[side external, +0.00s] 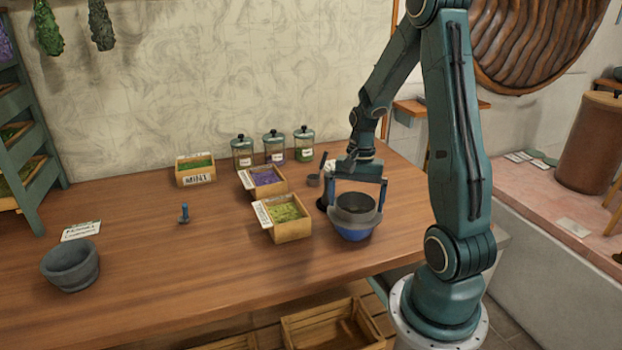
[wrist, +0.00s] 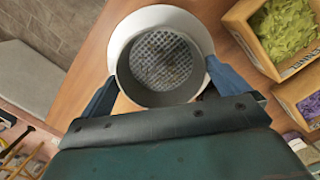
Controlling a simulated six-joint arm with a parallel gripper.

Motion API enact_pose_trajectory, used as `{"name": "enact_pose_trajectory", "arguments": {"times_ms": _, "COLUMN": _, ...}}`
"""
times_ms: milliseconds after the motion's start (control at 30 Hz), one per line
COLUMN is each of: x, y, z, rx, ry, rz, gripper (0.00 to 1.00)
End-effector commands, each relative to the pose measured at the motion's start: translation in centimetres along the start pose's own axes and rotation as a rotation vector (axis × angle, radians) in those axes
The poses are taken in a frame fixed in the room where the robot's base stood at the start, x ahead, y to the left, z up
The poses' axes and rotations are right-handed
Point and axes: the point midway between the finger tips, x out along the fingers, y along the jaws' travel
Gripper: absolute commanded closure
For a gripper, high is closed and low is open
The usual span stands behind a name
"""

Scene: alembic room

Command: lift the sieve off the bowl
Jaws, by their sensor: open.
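The sieve (side external: 354,203) is a grey round ring seated in the top of the blue bowl (side external: 352,232), near the table's right front edge. Whether either finger touches the sieve I cannot tell.
Left of the bowl is a box of yellow-green herbs (side external: 292,232), with a purple box (side external: 266,190) behind it. Lidded jars (side external: 274,152) stand at the back. A grey mortar (side external: 71,270) and a small blue item (side external: 184,213) are at left.

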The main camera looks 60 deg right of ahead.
Motion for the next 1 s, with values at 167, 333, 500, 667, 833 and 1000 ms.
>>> {"name": "enact_pose_trajectory", "arguments": {"times_ms": 167, "x": 0.0, "y": 0.0, "z": 0.0, "rx": 0.000, "ry": 0.000, "rz": 0.000, "gripper": 0.00}}
{"name": "enact_pose_trajectory", "arguments": {"times_ms": 333, "x": 0.0, "y": 0.0, "z": 0.0, "rx": 0.000, "ry": 0.000, "rz": -0.001, "gripper": 0.16}}
{"name": "enact_pose_trajectory", "arguments": {"times_ms": 500, "x": -0.1, "y": 0.0, "z": 0.0, "rx": 0.000, "ry": 0.001, "rz": -0.001, "gripper": 0.33}}
{"name": "enact_pose_trajectory", "arguments": {"times_ms": 667, "x": -0.1, "y": 0.0, "z": 0.0, "rx": 0.000, "ry": 0.001, "rz": -0.001, "gripper": 0.33}}
{"name": "enact_pose_trajectory", "arguments": {"times_ms": 833, "x": -0.4, "y": 0.0, "z": 0.0, "rx": 0.000, "ry": 0.002, "rz": -0.002, "gripper": 0.33}}
{"name": "enact_pose_trajectory", "arguments": {"times_ms": 1000, "x": -1.6, "y": -0.1, "z": 0.1, "rx": 0.000, "ry": 0.004, "rz": -0.003, "gripper": 0.33}}
